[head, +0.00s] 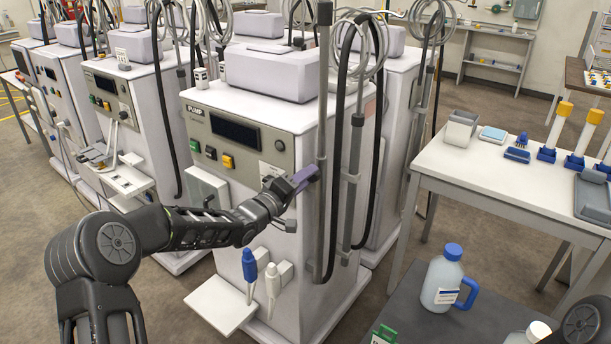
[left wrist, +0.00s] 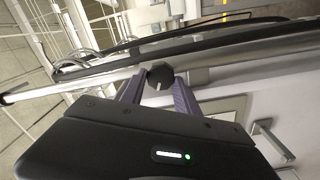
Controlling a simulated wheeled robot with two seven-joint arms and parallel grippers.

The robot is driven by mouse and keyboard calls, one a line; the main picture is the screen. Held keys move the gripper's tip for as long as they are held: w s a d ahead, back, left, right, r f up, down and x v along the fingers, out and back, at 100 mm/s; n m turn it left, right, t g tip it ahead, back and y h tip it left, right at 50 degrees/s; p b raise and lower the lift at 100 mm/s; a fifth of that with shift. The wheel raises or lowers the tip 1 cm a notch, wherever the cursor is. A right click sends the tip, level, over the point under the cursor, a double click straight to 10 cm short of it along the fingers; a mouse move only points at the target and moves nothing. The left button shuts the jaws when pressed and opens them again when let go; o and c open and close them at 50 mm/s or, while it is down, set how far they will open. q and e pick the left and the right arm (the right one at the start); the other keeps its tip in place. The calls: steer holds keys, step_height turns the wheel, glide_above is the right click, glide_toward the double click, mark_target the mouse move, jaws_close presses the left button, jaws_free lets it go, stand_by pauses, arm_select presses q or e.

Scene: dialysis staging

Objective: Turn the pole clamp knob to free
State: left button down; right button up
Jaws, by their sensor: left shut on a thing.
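The pole clamp knob (left wrist: 160,75) is a round, dark knob with a light mark on its face, seen in the left wrist view. My left gripper (head: 307,178) has purple fingers and is shut on the knob, one finger on each side. In the head view it reaches the grey pole (head: 323,110) at the side of the front dialysis machine, and the knob is hidden by the fingers. The pole also crosses the left wrist view (left wrist: 98,78) just behind the knob. My right gripper is out of view.
The front dialysis machine (head: 240,170) has a panel, a low shelf (head: 222,304) and blue and white connectors. Dark hoses (head: 340,130) hang close by the pole. A white side table (head: 490,178) and a dark table with a jug (head: 442,280) stand to the right.

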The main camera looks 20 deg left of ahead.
arm_select(q)
steer(key=n, duration=0.6)
steer(key=n+b, duration=0.1)
steer(key=n, duration=0.6)
steer(key=f+n+b, duration=0.1)
steer(key=n, duration=0.6)
steer(key=shift+s, duration=0.1)
steer(key=shift+d+r+n+b, duration=0.15)
steer(key=shift+n+b, duration=0.8)
steer(key=shift+n, duration=0.55)
steer(key=c, duration=1.2)
jaws_free()
